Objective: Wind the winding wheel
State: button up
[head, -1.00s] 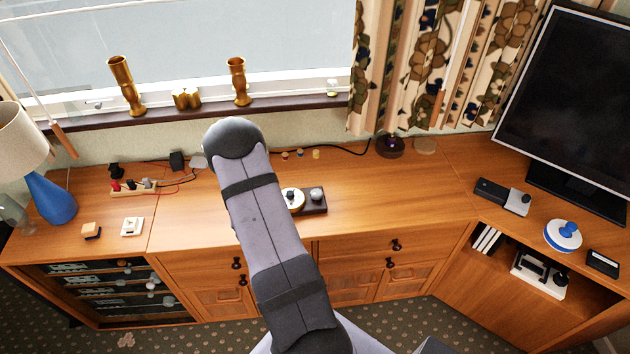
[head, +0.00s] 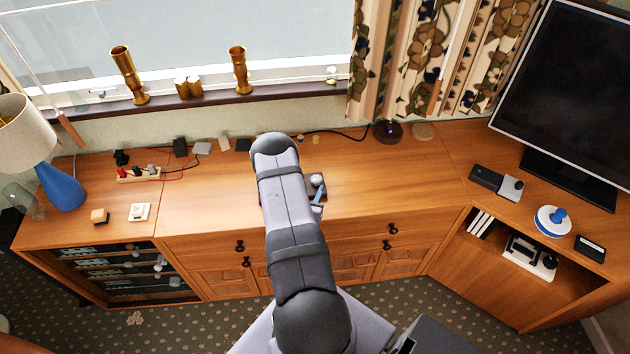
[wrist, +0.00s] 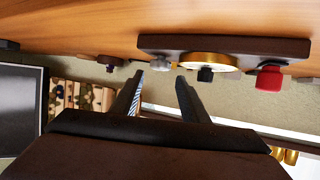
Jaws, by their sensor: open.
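The winding wheel appears to be the gold-rimmed disc (wrist: 209,60) with a black knob, mounted on a dark base (wrist: 165,42) in the wrist view. A grey knob (wrist: 160,63) and a red knob (wrist: 269,78) flank it on the same base. My gripper (wrist: 159,75) is open and empty, its two fingers pointing towards the base, with the tips near the grey knob and left of the black knob. In the head view my arm hides the wheel; the grey knob (head: 317,180) shows just right of the arm.
A power strip (head: 138,174) with cables and a blue lamp (head: 62,188) stand at the left. A television (head: 565,95) and a blue-and-white round device (head: 553,220) are at the right.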

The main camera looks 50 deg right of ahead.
aim_at(316, 180)
jog(key=shift+p+x, duration=0.8)
jog(key=shift+x, duration=2.3)
jog(key=c, duration=0.8)
jog(key=shift+o, duration=0.2)
jog(key=shift+f, duration=0.1)
